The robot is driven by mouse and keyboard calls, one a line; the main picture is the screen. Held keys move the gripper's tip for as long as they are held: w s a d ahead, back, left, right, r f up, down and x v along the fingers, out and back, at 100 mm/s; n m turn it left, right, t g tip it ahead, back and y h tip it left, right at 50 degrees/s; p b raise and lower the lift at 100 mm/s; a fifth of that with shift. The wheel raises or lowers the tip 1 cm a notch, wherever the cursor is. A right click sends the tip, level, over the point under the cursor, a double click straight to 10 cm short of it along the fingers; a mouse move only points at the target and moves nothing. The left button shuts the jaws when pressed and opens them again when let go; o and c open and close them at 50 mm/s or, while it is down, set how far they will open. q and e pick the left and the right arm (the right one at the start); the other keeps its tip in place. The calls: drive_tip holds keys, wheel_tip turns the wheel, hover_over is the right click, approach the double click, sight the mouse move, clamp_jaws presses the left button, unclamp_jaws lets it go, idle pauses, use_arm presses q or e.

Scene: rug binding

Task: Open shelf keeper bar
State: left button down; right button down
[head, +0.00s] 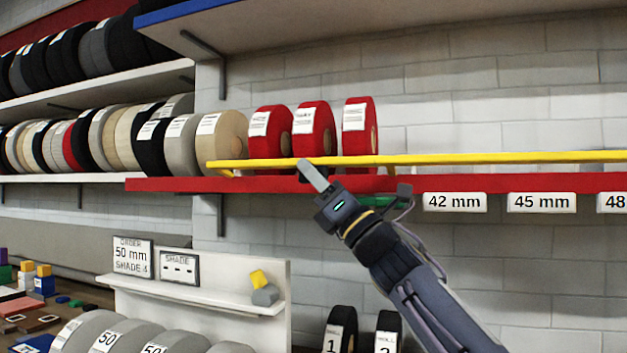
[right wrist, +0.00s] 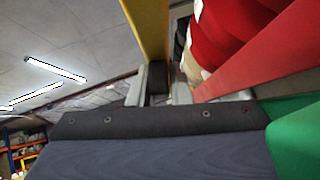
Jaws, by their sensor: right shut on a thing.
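The yellow keeper bar (head: 480,159) runs level along the front of the red-edged shelf (head: 160,184), in front of the tape rolls. My right gripper (head: 306,165) reaches up from below right and is shut on the bar, in front of the red rolls (head: 313,128). In the right wrist view the bar (right wrist: 148,25) rises from between my fingers (right wrist: 160,82), with the red shelf edge (right wrist: 250,50) to the right. The exact grip is partly hidden. My left gripper is not in view.
Tan and grey rolls (head: 228,136) stand left of the red ones. A blue-edged shelf (head: 300,20) hangs above. Size labels such as 42 mm (head: 454,202) sit below the red edge. A white ledge (head: 200,292) stands below.

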drive_tip(key=shift+f+n+g, duration=0.15)
drive_tip(key=shift+n+g, duration=0.15)
drive_tip(key=shift+n, duration=0.3)
drive_tip(key=c, duration=1.4)
unclamp_jaws()
drive_tip(key=b+v, duration=0.4)
drive_tip(key=v, duration=0.3)
drive_tip(key=shift+d+f, duration=0.15)
drive_tip(key=shift+f, duration=0.25)
